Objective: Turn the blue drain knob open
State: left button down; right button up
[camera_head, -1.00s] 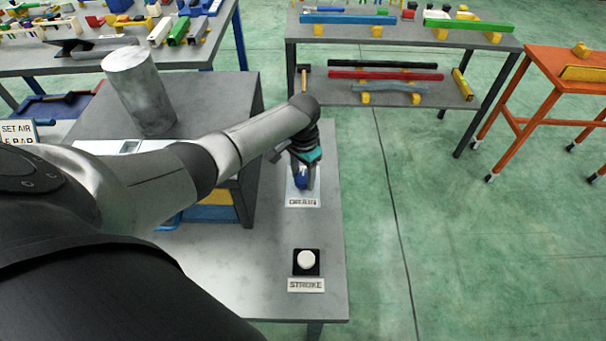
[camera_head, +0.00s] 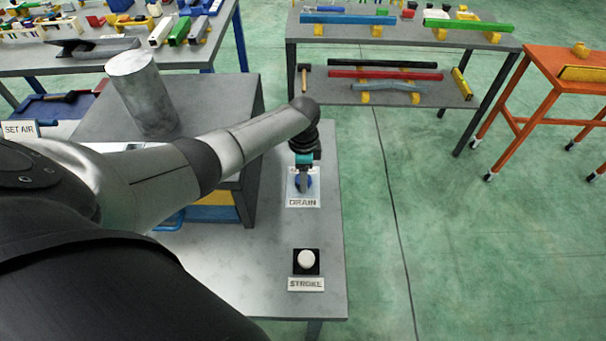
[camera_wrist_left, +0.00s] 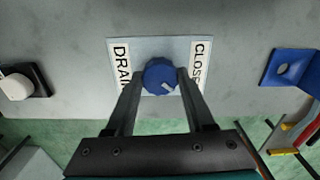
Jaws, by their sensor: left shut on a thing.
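The blue drain knob (camera_wrist_left: 161,76) sits on a pale plate (camera_wrist_left: 150,45) marked DRAIN, with a CLOSE label on its right side in the left wrist view. A light pointer mark on the knob points down and to the right there. In the head view the knob (camera_head: 304,182) is partly hidden by my left gripper (camera_head: 304,178). My left gripper (camera_wrist_left: 160,80) is shut on the knob, one finger on each side. My right gripper is not in view.
A white STROKE button (camera_head: 306,260) on a black base stands nearer on the same grey table (camera_head: 270,290). A dark grey box (camera_head: 215,95) with a metal cylinder (camera_head: 143,92) is left of the knob. A blue bracket (camera_wrist_left: 288,68) shows in the left wrist view.

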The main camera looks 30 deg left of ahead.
pick_arm(q)
jog(key=m, duration=0.3)
jog(key=shift+m, duration=0.4)
jog(key=m, duration=0.3)
jog(key=shift+m, duration=0.3)
jog(key=m+b, duration=0.1)
jog(key=m, duration=0.5)
jog(key=shift+b, duration=0.3)
jog(key=m+b, duration=0.1)
jog(key=m, duration=0.3)
jog(key=shift+m, duration=0.4)
jog(key=m+b, duration=0.1)
jog(key=m, duration=0.2)
jog(key=shift+m, duration=0.4)
jog(key=shift+m+b, duration=0.5)
jog(key=shift+m, duration=0.7)
jog(key=shift+m+b, duration=0.8)
jog(key=shift+m, duration=0.8)
